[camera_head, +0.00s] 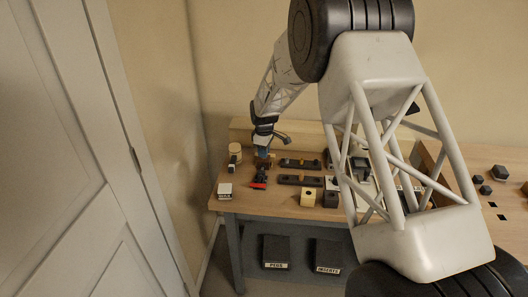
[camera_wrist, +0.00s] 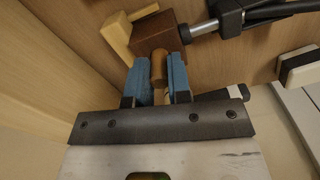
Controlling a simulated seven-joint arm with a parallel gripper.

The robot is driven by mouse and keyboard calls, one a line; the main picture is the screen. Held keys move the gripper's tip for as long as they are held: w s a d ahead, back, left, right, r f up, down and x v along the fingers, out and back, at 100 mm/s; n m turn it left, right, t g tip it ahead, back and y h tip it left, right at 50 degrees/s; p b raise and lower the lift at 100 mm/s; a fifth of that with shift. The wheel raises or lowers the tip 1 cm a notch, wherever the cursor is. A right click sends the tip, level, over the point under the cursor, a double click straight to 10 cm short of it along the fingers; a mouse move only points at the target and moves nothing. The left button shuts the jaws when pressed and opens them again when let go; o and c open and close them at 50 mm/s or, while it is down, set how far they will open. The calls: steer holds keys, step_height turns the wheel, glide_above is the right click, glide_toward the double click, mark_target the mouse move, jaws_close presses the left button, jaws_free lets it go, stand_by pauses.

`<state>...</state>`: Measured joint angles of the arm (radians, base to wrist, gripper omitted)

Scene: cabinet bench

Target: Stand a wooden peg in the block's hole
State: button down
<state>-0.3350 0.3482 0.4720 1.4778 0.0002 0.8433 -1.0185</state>
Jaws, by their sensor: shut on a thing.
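My gripper (camera_wrist: 159,72) is low over the left part of the bench, its blue fingers shut on a short wooden peg (camera_wrist: 159,68). In the wrist view the peg's far end is at the near side of a dark brown block (camera_wrist: 158,32). The hole is hidden, and I cannot tell whether the peg is in it, touching or apart. In the head view my gripper (camera_head: 263,150) is above a small brown shape, too small to make out well.
A metal rod (camera_wrist: 204,31) with a black part meets the brown block's side; a pale wood piece (camera_wrist: 116,38) is beside it. A light holed block (camera_head: 308,198) and a dark block (camera_head: 331,199) stand near the bench's front edge. A red-ended tool (camera_head: 258,185) lies nearby.

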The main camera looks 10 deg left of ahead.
steer(key=shift+f, duration=0.3)
stand_by(0.5)
steer(key=c, duration=0.8)
jaws_free()
steer(key=shift+r, duration=0.25)
steer(key=shift+r, duration=3.3)
